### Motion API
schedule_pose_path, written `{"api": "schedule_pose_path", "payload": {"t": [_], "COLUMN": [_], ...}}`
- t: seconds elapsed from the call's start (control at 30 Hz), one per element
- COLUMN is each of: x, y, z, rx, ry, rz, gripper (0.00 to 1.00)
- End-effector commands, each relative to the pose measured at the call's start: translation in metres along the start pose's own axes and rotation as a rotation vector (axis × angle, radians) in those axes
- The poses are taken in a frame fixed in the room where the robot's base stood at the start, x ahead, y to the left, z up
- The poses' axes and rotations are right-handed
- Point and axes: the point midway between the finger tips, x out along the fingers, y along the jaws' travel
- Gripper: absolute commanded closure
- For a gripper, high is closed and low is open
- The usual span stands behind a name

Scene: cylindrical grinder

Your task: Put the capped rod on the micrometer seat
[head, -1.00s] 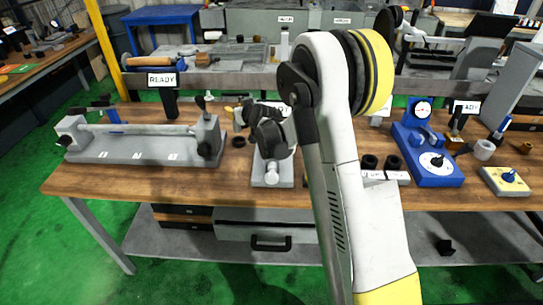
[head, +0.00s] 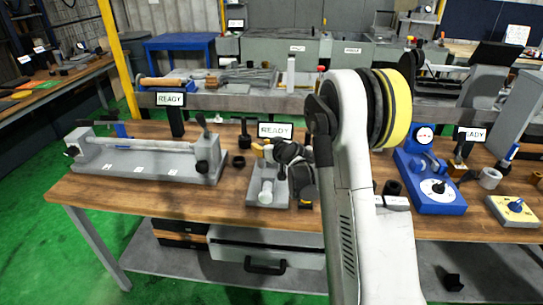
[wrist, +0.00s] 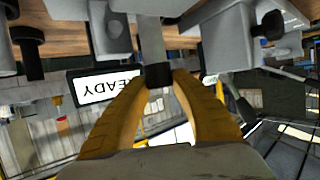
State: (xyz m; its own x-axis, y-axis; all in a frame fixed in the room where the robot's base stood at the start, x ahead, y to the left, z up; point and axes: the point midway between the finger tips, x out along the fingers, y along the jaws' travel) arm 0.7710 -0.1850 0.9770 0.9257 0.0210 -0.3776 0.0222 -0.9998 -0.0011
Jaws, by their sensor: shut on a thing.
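My gripper (wrist: 158,90) has yellow fingers shut on the black cap of the capped rod (wrist: 158,74). The rod's grey shaft extends away from the cap, up the wrist picture, between two grey blocks. In the head view my gripper (head: 264,150) is beside a small grey stand (head: 278,200) with a pale cylinder on its front; the rod is not clear there. This stand seems to be the micrometer seat, and its grey blocks (wrist: 228,42) show in the wrist view. I cannot tell whether the rod touches it.
A READY sign (head: 275,130) stands behind the stand. A long grey fixture (head: 150,158) lies to the left, and a dark upright peg (head: 244,138) stands between. A blue gauge base (head: 432,185) and a yellow block (head: 513,210) are at right. Bench (head: 190,200) is clear in front.

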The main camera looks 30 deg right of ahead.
Motion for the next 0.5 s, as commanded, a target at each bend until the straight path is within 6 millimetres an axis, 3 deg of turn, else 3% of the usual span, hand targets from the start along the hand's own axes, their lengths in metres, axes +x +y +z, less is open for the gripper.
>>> {"api": "schedule_pose_path", "payload": {"t": [0.3,0.5], "x": [-0.009,-0.010], "y": [0.030,0.031], "z": [0.033,0.033], "rx": [0.001,0.000], "ry": [0.000,0.000], "rz": [0.002,0.000], "gripper": [1.00,1.00]}}
